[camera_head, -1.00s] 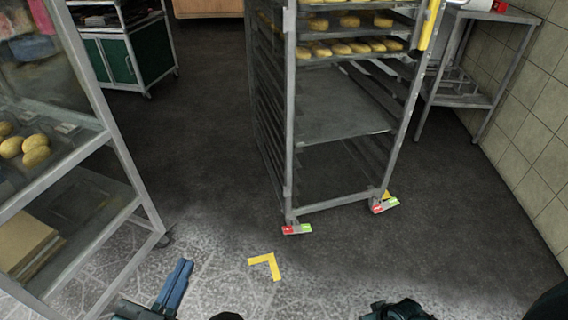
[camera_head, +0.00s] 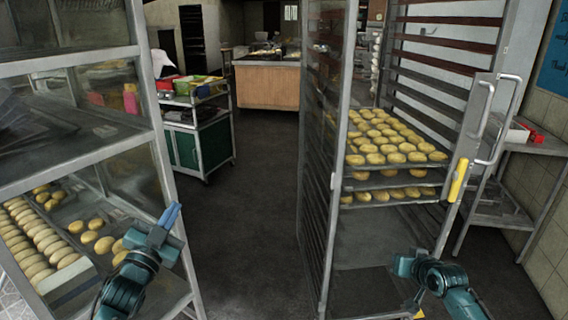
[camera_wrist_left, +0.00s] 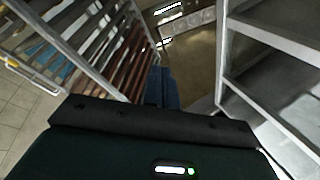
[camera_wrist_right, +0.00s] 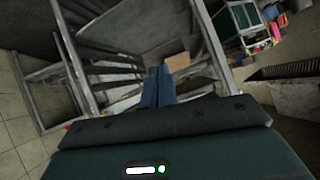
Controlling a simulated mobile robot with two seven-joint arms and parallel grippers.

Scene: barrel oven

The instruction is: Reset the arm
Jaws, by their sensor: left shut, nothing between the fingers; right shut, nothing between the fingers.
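My left gripper (camera_head: 170,215) is at the lower left of the head view, in front of the glass-sided cabinet. Its blue fingers are together and hold nothing, and they also show closed in the left wrist view (camera_wrist_left: 163,82). My right arm is at the lower right of the head view, in front of the rack; its fingers cannot be made out there. In the right wrist view, my right gripper (camera_wrist_right: 158,86) has its blue fingers together and empty.
The tall metal rack (camera_head: 335,190) holds trays of buns (camera_head: 385,140). The glass-sided cabinet (camera_head: 160,160) at left also holds buns (camera_head: 40,230). A green cart (camera_head: 205,145) and wooden counter (camera_head: 268,86) stand behind. Dark floor (camera_head: 250,220) between them is clear.

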